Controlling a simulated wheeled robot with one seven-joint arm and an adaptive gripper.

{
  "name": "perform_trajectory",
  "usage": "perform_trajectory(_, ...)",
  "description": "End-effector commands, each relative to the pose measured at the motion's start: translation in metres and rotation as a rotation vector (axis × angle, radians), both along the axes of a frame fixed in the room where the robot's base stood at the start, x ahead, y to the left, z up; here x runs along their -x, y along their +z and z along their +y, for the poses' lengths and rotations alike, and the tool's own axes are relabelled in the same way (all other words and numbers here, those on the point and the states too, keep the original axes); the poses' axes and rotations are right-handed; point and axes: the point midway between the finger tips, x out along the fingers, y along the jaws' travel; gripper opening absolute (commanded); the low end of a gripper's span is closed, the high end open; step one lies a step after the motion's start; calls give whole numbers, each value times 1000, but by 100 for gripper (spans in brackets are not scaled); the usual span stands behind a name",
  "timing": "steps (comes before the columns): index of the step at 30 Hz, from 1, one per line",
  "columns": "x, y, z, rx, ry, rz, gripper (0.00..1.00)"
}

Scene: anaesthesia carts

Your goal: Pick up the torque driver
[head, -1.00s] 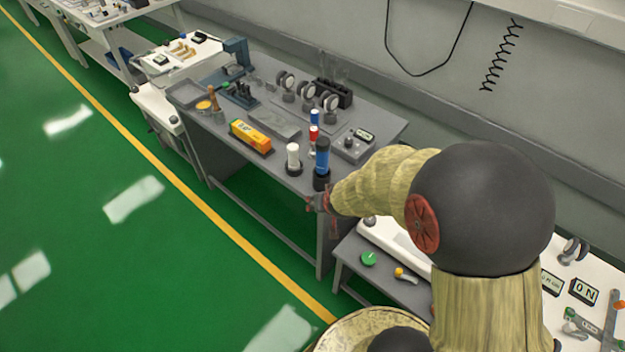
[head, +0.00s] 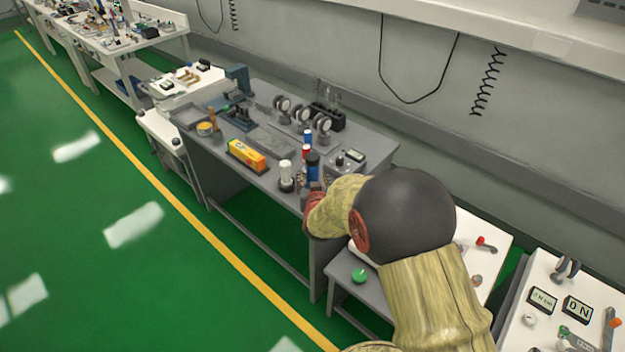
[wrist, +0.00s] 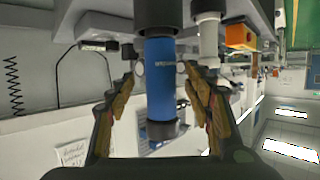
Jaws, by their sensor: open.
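The likely torque driver is a blue cylinder with black ends (head: 312,165), upright near the front right corner of the grey bench (head: 365,165). In the wrist view the blue cylinder (wrist: 160,75) stands between my two spread fingers, and I see no clear contact. My gripper (wrist: 160,88) is open around it. In the head view my gripper (head: 316,188) is at the cylinder's lower part, and my arm hides much of the fingers and the cylinder's base.
A white cylinder (head: 285,172) stands close to the left, and red (head: 306,152) and blue (head: 308,136) ones stand just behind. An orange box (head: 246,155) lies farther left. A grey meter box (head: 346,162) is to the right. Green floor is clear in front.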

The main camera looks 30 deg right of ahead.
Motion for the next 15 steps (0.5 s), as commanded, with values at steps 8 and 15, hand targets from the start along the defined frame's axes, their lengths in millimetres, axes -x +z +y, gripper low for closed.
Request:
perform_trajectory(8,-23,-12,-10,-1,0,1,52)
perform_trajectory(15,-24,-10,-10,-2,1,0,50)
